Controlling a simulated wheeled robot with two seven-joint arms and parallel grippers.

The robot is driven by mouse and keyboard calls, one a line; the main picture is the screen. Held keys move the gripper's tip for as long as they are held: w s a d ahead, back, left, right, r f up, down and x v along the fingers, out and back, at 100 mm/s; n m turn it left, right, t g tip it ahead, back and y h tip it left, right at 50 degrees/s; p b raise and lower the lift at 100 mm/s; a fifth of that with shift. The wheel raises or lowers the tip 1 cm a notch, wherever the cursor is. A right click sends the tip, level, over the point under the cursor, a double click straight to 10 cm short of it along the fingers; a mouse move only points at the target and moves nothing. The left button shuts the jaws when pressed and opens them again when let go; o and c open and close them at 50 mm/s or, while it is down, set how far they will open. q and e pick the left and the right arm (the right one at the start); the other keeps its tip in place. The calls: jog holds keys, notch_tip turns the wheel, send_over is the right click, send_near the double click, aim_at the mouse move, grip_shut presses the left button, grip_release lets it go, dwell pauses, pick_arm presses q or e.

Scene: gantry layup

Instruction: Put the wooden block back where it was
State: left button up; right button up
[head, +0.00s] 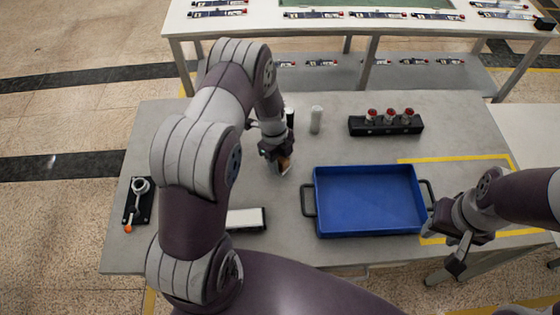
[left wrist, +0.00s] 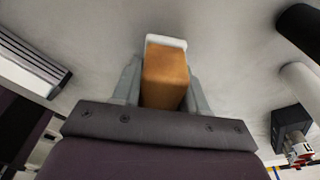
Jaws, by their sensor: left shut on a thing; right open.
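The wooden block (left wrist: 165,78) is orange-brown and sits between the two fingers of my left gripper (left wrist: 164,85) in the left wrist view. A white edge shows at its far end. In the head view the left gripper (head: 281,165) points down over the middle of the grey table (head: 270,200), and the block (head: 286,162) is partly hidden by it. I cannot tell whether the block touches the table. My right gripper (head: 455,250) is open and empty, low at the right by the blue tray's right handle.
An empty blue tray (head: 368,233) stands right of the left gripper. Behind are a white cylinder (head: 316,119), a dark cylinder (head: 290,118) and a black holder (head: 386,129) with red-topped parts. A white-topped block (head: 245,219) and a black clamp fixture (head: 138,203) lie left.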

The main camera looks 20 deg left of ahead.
pick_arm(q)
jog(key=shift+f, duration=0.65)
jog(key=shift+w+f, duration=0.1)
jog(key=shift+f, duration=0.2)
jog(key=o, duration=1)
jog(key=shift+f, duration=0.1)
